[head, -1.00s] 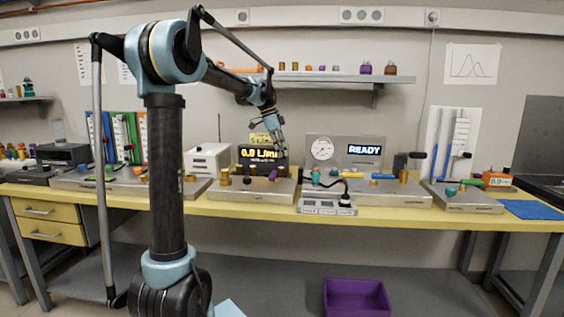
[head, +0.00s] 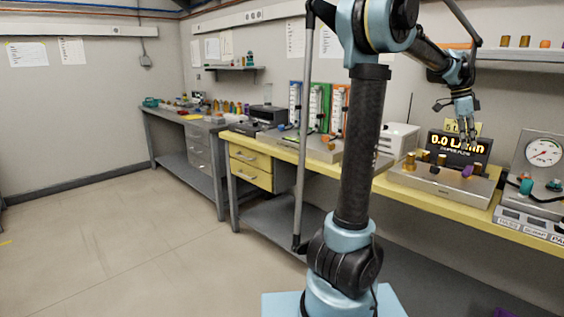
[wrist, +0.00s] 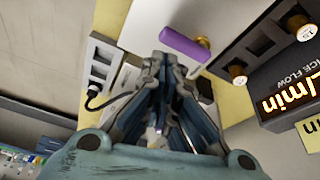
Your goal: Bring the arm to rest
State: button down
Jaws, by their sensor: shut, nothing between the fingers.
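My arm stands in the right half of the head view, its upper link bent over to the right and its end hanging down. My gripper (head: 469,128) is in the air in front of the flow display (head: 460,148), which reads about 0.0 L/min. The wrist view also shows my gripper (wrist: 165,65), with its fingers together and nothing held. A purple cylinder (wrist: 184,47) with a brass end appears just beyond the fingertips there. The same purple piece (head: 468,171) sits on the bench device (head: 437,184) below my gripper; the gap between them is hard to judge.
The yellow workbench (head: 283,157) with drawers runs along the wall. A shelf (head: 525,55) with small parts is close to the upper right of my arm. A grey bench (head: 165,113) stands in the far corner. The floor (head: 110,220) on the left is clear.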

jog(key=w+a+f+n+t, duration=0.15)
jog(key=a+n, duration=0.25)
jog(key=a, duration=0.6)
jog(key=a+f+n, duration=0.3)
jog(key=a+n, duration=0.1)
jog(key=a, duration=0.6)
jog(key=a+f+n+t, duration=0.15)
jog(key=a+n, duration=0.25)
jog(key=a, duration=0.6)
jog(key=s+a+f+n+y, duration=0.1)
jog(key=s+a+f+n, duration=0.5)
jog(key=a+f, duration=0.3)
jog(key=s+a+f+n+t+y, duration=0.1)
jog(key=s+a+f+n, duration=0.6)
jog(key=a, duration=0.5)
notch_tip(320, 180, down, 2)
jog(key=shift+f+y, duration=0.15)
jog(key=shift+y, duration=0.25)
